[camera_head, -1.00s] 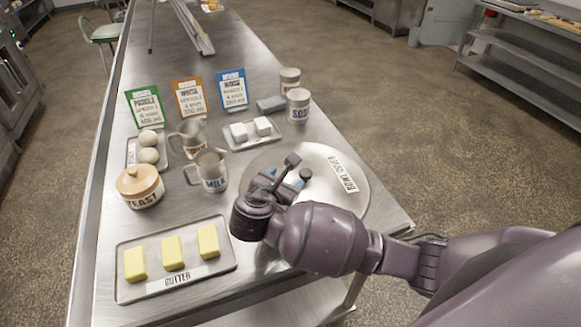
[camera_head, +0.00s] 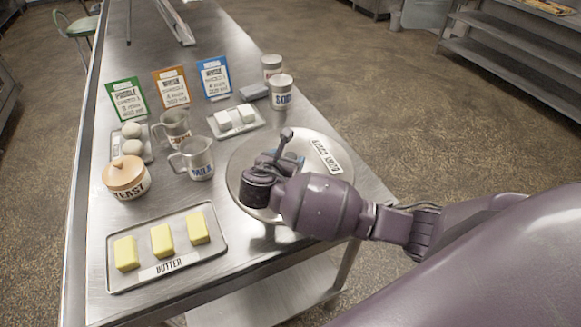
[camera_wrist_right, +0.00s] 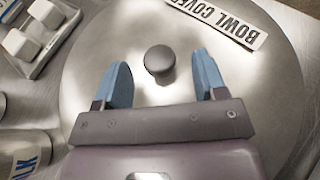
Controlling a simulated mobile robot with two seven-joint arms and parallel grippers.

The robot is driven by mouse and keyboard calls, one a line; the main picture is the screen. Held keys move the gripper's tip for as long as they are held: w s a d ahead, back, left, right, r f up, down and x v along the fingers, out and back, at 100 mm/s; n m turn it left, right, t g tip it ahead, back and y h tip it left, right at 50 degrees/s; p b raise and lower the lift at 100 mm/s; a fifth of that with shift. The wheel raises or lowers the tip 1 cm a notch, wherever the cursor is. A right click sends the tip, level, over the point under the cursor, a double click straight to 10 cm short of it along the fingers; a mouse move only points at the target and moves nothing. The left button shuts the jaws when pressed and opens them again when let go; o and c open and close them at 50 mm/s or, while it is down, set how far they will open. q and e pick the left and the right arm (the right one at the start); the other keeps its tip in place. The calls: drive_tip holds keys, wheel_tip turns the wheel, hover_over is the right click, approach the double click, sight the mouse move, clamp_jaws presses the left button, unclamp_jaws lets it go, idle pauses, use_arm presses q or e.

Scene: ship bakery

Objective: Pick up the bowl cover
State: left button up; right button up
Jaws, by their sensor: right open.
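The bowl cover (camera_head: 318,165) is a round, shiny metal lid lying on the steel table, with a white label reading "BOWL COVER". Its dark knob (camera_wrist_right: 159,61) shows in the right wrist view, near the middle of the lid. My right gripper (camera_wrist_right: 162,80) is open above the cover, its two blue fingers on either side of the knob's line and apart from it. In the head view, my right gripper (camera_head: 283,158) and wrist hide the near part of the cover and the knob. My left gripper is not in view.
Left of the cover stand a milk jug (camera_head: 194,160) and a second jug (camera_head: 173,129). A butter tray (camera_head: 213,256), yeast jar (camera_head: 126,180), sugar-cube tray (camera_head: 217,134) and soda tin (camera_head: 281,93) surround the area. The table's right edge is close to the cover.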

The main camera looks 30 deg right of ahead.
sight(290, 156)
drive_tip(key=x, duration=0.3)
drive_tip(key=shift+f, duration=0.15)
drive_tip(key=c, duration=1.1)
clamp_jaws()
drive_tip(key=shift+w, duration=0.1)
